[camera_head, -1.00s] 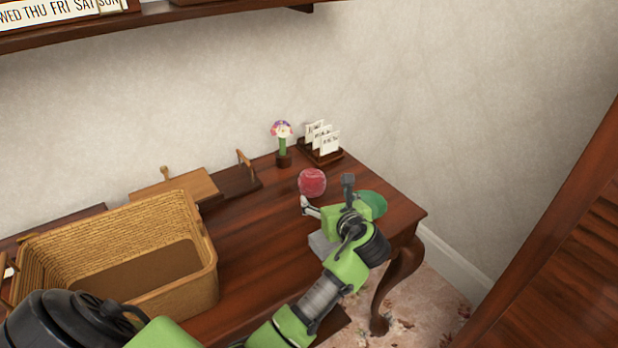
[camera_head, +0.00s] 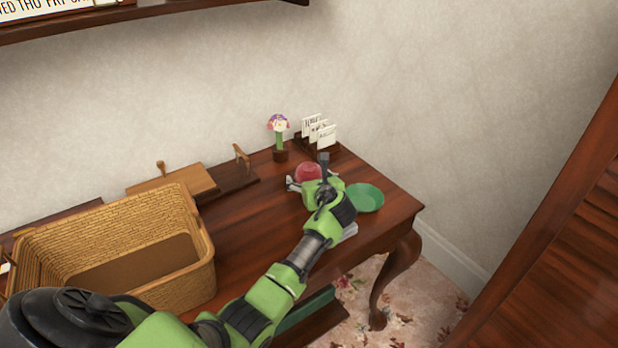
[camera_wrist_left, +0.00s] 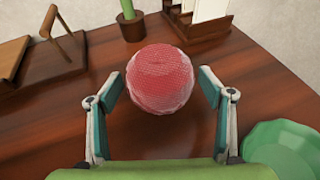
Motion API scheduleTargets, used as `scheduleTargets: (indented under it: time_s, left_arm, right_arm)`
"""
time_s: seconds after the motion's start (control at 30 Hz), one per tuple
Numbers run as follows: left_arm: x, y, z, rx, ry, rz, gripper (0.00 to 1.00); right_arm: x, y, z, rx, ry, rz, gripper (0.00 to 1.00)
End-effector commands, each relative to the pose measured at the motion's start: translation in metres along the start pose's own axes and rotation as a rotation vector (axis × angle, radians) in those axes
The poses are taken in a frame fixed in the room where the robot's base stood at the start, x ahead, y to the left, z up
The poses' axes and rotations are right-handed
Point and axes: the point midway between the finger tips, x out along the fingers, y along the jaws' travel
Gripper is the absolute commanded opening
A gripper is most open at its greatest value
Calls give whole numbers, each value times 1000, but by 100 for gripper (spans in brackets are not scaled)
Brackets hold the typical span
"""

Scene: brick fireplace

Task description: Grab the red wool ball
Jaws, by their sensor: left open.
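The red wool ball (camera_head: 308,172) rests on the wooden table near its back right part, partly hidden behind my left gripper in the head view. In the left wrist view the ball (camera_wrist_left: 160,78) sits centred at and just beyond the open fingertips. My left gripper (camera_wrist_left: 160,84) is open, with one finger on each side of the ball and a gap on both sides. In the head view my left gripper (camera_head: 312,184) reaches over the table from the lower left. My right gripper is not in view.
A green bowl (camera_head: 364,198) stands right of my left gripper. Behind the ball are a flower in a small pot (camera_head: 279,140) and a card holder (camera_head: 320,138). A wicker basket (camera_head: 190,225) fills the table's left side. A wooden door (camera_head: 560,260) stands right.

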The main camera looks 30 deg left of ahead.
Motion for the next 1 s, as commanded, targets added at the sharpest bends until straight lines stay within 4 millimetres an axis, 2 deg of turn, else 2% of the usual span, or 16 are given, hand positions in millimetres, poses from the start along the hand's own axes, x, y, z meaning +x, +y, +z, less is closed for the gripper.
scheduleTargets:
  time_s: [0.17,0.33,0.77,1.0]
  left_arm:
    - [0,0,1,0,-1,-1,73]
    - [0,0,0,0,-1,-1,32]
    - [-2,0,5,0,-1,0,32]
    - [-15,-1,34,-2,-5,-2,32]
  right_arm:
    - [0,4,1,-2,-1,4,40]
    - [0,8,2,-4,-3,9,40]
    - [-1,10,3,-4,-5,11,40]
    - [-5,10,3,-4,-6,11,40]
